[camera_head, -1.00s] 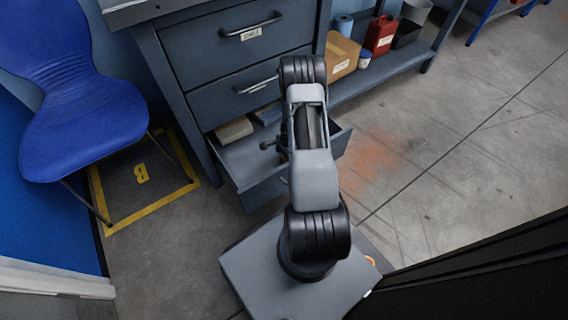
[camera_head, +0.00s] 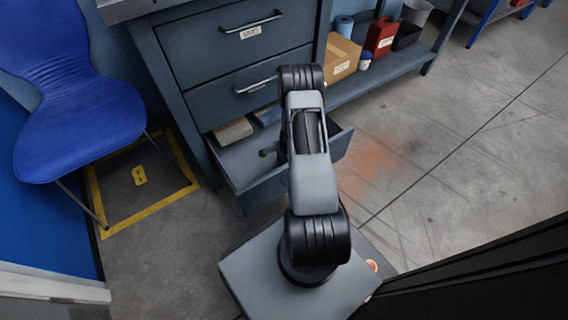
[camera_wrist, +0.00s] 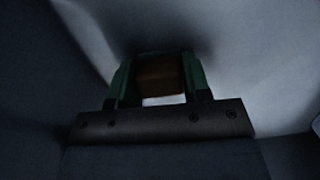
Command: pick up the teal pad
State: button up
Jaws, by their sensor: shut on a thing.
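In the wrist view my gripper (camera_wrist: 160,77) has two green fingers, shut on a brown block (camera_wrist: 160,74) that fills the space between them. The picture is dark, and I cannot pick out a separate teal pad in either view. A grey surface lies beyond the fingers; I cannot tell whether the block touches it. In the head view my arm reaches over the open bottom drawer (camera_head: 247,183) and hides my fingers and what they hold.
A beige block (camera_head: 233,131) and a flat blue item (camera_head: 267,115) lie at the drawer's back. A blue chair (camera_head: 75,110) stands left. A cardboard box (camera_head: 341,57) and red can (camera_head: 381,36) sit on the low shelf. The floor at right is clear.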

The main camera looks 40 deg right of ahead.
jog(key=shift+c, duration=0.4)
notch_tip(320, 180, up, 10)
jog(key=p, duration=0.5)
